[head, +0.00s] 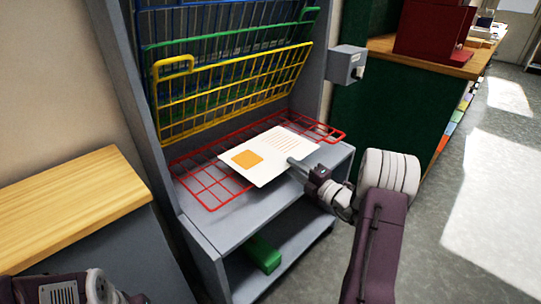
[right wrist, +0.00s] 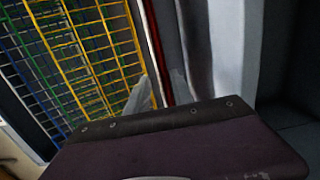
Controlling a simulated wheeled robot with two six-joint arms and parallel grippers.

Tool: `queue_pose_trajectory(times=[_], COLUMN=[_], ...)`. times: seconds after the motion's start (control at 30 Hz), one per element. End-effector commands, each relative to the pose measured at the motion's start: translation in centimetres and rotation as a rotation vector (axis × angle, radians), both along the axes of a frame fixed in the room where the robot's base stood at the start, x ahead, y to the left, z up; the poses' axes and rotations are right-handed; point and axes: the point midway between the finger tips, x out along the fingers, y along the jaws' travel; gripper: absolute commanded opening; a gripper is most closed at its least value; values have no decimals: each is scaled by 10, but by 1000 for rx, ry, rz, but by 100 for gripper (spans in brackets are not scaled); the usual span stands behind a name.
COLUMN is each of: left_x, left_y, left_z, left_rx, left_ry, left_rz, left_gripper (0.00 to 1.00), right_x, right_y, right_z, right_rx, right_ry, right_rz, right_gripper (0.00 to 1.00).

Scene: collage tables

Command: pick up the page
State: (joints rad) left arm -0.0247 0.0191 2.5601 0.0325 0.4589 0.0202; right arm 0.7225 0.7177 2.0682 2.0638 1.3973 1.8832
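The page (head: 285,157) is white, with an orange square and lines of print. It lies over the red wire rack (head: 205,187), the lowest one, which is folded out flat; a dark shadow shows under its near edge. My right gripper (head: 292,163) is at the page's right edge, its fingertips meeting it in the head view. Whether the fingers are closed on it is too small to tell.
Yellow (head: 235,92), green (head: 228,44) and blue (head: 190,20) wire racks stand tilted up behind the red one. A grey box (head: 347,64) is on the frame's right post. A green block (head: 263,254) sits on the lower shelf. A wooden-topped cabinet (head: 70,205) stands left.

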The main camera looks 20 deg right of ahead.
Motion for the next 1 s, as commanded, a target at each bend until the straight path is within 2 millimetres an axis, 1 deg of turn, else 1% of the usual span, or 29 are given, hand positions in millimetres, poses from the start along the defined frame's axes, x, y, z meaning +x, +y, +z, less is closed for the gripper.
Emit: queue_pose_trajectory(times=[0.07,0.1,0.2,1.0], left_x=[0,0,0,0], left_y=[0,0,0,0], left_z=[1,1,1,1], left_rx=[0,0,0,0], left_ry=[0,0,0,0], left_rz=[0,0,0,0], left_gripper=[36,36,36,36], right_x=[0,0,0,-1], right_y=[0,0,0,0], right_z=[1,1,1,0], right_rx=[0,0,0,0], right_ry=[0,0,0,1], right_rz=[0,0,0,0], right_gripper=[28,25,0,0])
